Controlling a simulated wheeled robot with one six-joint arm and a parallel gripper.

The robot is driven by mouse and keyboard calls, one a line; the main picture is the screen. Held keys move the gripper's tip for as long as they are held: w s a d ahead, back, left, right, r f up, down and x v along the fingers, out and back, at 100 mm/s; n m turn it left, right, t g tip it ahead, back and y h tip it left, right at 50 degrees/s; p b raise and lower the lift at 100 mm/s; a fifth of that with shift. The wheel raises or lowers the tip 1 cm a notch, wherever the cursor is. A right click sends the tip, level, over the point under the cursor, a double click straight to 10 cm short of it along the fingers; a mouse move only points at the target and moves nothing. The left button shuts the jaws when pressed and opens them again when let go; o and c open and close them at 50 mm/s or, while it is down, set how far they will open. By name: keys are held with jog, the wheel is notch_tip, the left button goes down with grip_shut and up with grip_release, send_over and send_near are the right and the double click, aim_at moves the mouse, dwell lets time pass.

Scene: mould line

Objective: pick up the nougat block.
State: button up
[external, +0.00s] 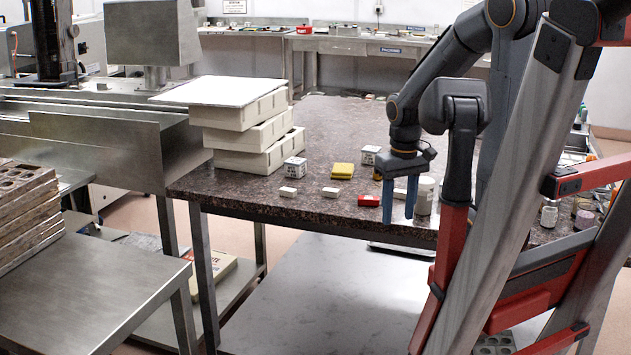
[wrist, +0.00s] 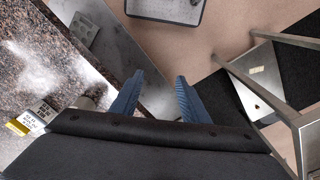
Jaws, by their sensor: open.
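Two small off-white blocks lie on the speckled stone table in the external view, one on the left (external: 288,191) and one nearer the middle (external: 330,192). Either could be the nougat block; I cannot tell which from their looks. My gripper (external: 399,208) hangs fingers down at the table's front edge, to the right of both blocks and apart from them. Its blue fingers are open and empty. In the wrist view my gripper (wrist: 157,80) shows nothing between its fingers, and neither off-white block can be made out.
A red block (external: 368,200), a yellow block (external: 342,171) and a labelled white cube (external: 294,169) share the table. Stacked cream trays (external: 242,137) stand at its left. A pale jar (external: 424,195) stands close right of my gripper. Floor (wrist: 190,50) shows beyond the table edge.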

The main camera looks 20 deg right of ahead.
notch_tip(320, 180, up, 6)
jog(key=n+t+y+p, duration=0.2)
jog(key=n+t+y, duration=0.1)
jog(key=n, duration=0.4)
send_over(401, 194)
jog(key=s+d, duration=0.3)
jog(key=d, duration=0.1)
jog(key=shift+n, duration=0.3)
jog(key=shift+s+d+f+p+x, duration=0.2)
jog(key=shift+p+x, duration=0.25)
jog(key=shift+x, duration=1.65)
jog(key=shift+s+d+f+p+x, duration=0.1)
jog(key=shift+s+d+p+x, duration=0.3)
jog(key=shift+x, duration=1.7)
jog(key=shift+s+d+f+p+x, duration=0.15)
jog(key=shift+p+x, duration=0.35)
jog(key=shift+x, duration=1.55)
grip_shut()
